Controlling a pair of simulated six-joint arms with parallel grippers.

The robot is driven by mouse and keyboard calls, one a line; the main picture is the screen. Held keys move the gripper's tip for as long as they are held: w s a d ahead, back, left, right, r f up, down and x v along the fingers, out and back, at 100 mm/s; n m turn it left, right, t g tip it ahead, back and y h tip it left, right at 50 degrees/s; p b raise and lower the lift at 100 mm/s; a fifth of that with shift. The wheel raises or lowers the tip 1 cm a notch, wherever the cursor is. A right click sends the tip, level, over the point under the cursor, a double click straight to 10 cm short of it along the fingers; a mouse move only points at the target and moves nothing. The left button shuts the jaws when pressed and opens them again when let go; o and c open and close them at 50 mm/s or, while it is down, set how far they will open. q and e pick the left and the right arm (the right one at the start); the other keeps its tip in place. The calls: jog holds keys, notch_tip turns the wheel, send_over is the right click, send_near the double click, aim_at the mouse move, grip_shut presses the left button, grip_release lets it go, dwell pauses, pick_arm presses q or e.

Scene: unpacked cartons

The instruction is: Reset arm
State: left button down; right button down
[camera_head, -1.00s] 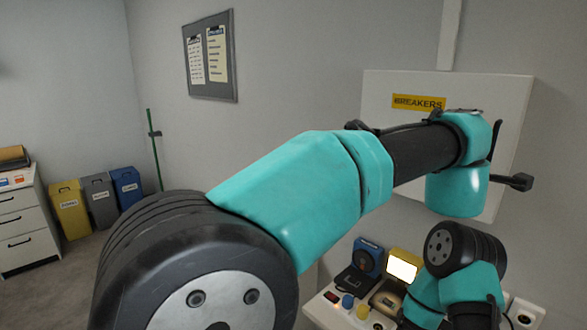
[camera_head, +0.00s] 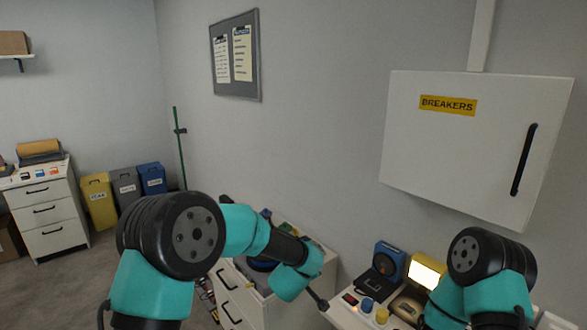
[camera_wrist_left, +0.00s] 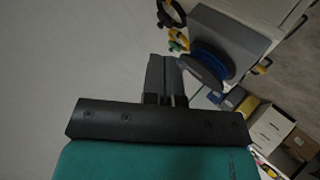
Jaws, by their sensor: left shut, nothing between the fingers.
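My left gripper (camera_wrist_left: 163,75) shows in the left wrist view with its dark fingers together and nothing between them. In the head view my left arm is folded low at the centre, its wrist in front of a white drawer cabinet (camera_head: 240,303) and left of the workbench; its fingers cannot be made out clearly there. The white breaker box (camera_head: 455,150) on the wall is shut, with a black handle at its right, and the arm is well clear of it. My right arm is at the lower right; its gripper is not in view.
A bench holds a blue device (camera_head: 388,262), a yellow device with a lit screen (camera_head: 427,270) and coloured knobs. Yellow, grey and blue bins (camera_head: 151,178) and a drawer unit (camera_head: 55,215) stand at the left. The floor between is clear.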

pick_arm(q)
jog(key=s+a+f+m+g+y, duration=0.1)
jog(key=s+a+f+g, duration=0.1)
jog(key=s+a+f, duration=0.65)
jog(key=s+a+f+m+g, duration=0.1)
jog(key=s+a+f+g, duration=0.3)
jog(key=a+f, duration=0.7)
jog(key=s+a+f+g, duration=0.1)
jog(key=s+a+f, duration=0.1)
jog(key=s, duration=0.5)
jog(key=s+a+f+g, duration=0.1)
jog(key=s+a+f, duration=0.2)
jog(key=s, duration=0.4)
jog(key=s+a+f+g, duration=0.1)
jog(key=s+a+f, duration=0.1)
jog(key=s, duration=0.5)
jog(key=shift+a+f+h, duration=0.2)
jog(key=shift+a+h, duration=0.1)
jog(key=shift+a, duration=0.15)
jog(key=shift+d, duration=0.1)
